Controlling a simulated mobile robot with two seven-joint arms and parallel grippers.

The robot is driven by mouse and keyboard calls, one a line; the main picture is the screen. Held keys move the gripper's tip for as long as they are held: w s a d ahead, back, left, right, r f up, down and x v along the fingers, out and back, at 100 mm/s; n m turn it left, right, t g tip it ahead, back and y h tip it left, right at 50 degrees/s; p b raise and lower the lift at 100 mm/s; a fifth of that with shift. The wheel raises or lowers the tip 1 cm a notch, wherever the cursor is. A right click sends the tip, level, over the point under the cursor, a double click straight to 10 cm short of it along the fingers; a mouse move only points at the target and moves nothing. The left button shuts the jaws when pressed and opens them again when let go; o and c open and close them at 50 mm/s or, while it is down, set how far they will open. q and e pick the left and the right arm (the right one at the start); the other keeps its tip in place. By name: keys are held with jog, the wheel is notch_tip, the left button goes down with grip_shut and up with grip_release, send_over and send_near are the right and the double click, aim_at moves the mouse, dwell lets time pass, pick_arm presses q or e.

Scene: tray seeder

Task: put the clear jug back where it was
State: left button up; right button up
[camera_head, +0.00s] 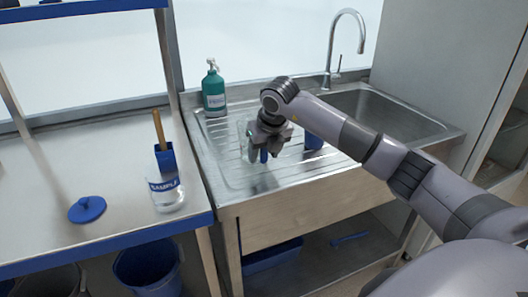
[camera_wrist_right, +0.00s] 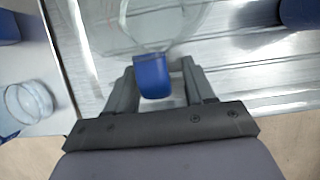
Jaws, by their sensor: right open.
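The clear jug (camera_wrist_right: 165,22) stands on the ribbed metal drainboard, its round transparent body at the top of the right wrist view. Its blue handle (camera_wrist_right: 152,75) lies between the two fingers of my right gripper (camera_wrist_right: 160,88). The fingers are open, one on each side of the handle, and I cannot tell whether either touches it. In the head view, my right gripper (camera_head: 266,146) reaches down over the drainboard and hides most of the jug; a bit of the blue handle (camera_head: 264,156) shows below it. My left gripper is not in view.
A blue object (camera_head: 313,138) stands just right of my gripper. A green bottle (camera_head: 213,91) is at the drainboard's back left. The sink basin (camera_head: 385,113) and tap (camera_head: 335,50) are right. A SAMPLE container (camera_head: 166,190) and blue lid (camera_head: 87,209) are on the left bench.

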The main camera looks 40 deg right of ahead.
jog(key=v, duration=1.2)
jog(key=s+a+f+n+g+y, duration=0.15)
jog(key=a+f+y, duration=0.3)
jog(key=a, duration=0.45)
jog(key=s+a+f+n+y, duration=0.15)
jog(key=a+f+y, duration=0.3)
jog(key=a, duration=0.45)
jog(key=s+a+m+y, duration=0.3)
jog(key=s+a+y, duration=0.2)
jog(key=a+y, duration=0.5)
jog(key=s+d+f+m+t+h, duration=0.1)
jog(key=d+f+m+t+h, duration=0.45)
jog(key=m, duration=0.75)
jog(key=s+d+f+m+t+h, duration=0.1)
jog(key=d+f+m+t+h, duration=0.2)
jog(key=f+m+t+h, duration=0.7)
jog(key=s+d+f+m+g, duration=0.2)
jog(key=s+f+m+g, duration=0.6)
jog(key=s+f, duration=0.4)
jog(key=shift+s+d+f, duration=0.15)
jog(key=shift+d+f, duration=0.05)
jog(key=shift+d, duration=0.15)
